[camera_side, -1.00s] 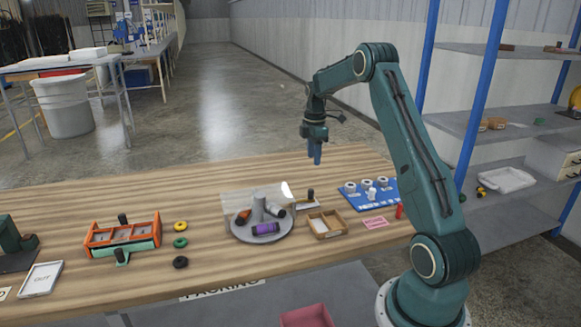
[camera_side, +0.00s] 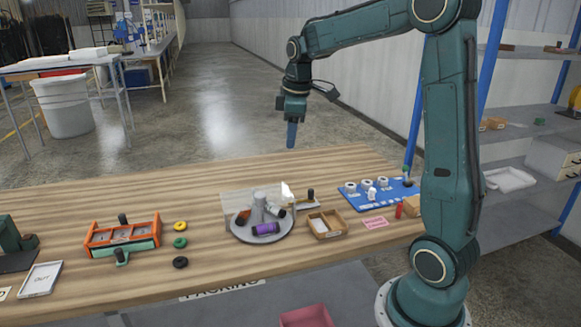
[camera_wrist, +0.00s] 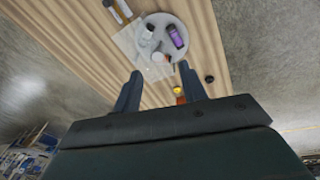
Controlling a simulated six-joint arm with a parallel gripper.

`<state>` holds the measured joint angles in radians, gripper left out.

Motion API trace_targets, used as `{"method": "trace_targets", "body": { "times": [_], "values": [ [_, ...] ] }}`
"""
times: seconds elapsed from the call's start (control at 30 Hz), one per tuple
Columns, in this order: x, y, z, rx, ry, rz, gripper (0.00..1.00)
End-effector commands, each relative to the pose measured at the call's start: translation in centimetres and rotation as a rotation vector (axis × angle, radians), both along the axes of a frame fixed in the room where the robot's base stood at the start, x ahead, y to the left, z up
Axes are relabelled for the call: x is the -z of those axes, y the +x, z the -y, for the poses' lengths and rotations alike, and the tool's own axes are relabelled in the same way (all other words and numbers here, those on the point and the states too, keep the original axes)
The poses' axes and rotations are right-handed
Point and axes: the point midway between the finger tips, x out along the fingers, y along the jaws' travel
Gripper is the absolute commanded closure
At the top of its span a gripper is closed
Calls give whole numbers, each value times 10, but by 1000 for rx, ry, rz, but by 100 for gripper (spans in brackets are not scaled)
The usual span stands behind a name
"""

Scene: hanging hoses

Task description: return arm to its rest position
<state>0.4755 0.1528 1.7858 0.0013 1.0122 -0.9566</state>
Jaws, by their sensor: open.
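My gripper (camera_side: 291,135) hangs in the air above the far edge of the wooden table (camera_side: 110,195), fingers pointing down. In the wrist view its two blue-grey fingers (camera_wrist: 161,92) are spread apart with nothing between them. The turntable also shows in the wrist view (camera_wrist: 150,70), well beyond the fingertips. Nothing touches my gripper.
A blue board with white rings (camera_side: 372,201) and a small wooden tray (camera_side: 326,224) lie to the right. An orange-framed box (camera_side: 122,234) and several coloured rings (camera_side: 180,242) lie to the left. Shelves (camera_side: 515,133) stand at the right. The air around my gripper is clear.

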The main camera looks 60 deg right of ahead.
Motion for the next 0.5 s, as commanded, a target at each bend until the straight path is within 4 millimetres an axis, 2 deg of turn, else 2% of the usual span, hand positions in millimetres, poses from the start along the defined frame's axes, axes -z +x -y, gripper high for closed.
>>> {"method": "trace_targets", "body": {
  "times": [0.03,0.23,0.5],
  "values": [
    [-7,-6,-14,13,-1,17,58],
    [-26,-33,-59,89,13,78,58],
    [-38,-77,-113,189,50,161,58]
  ]
}}
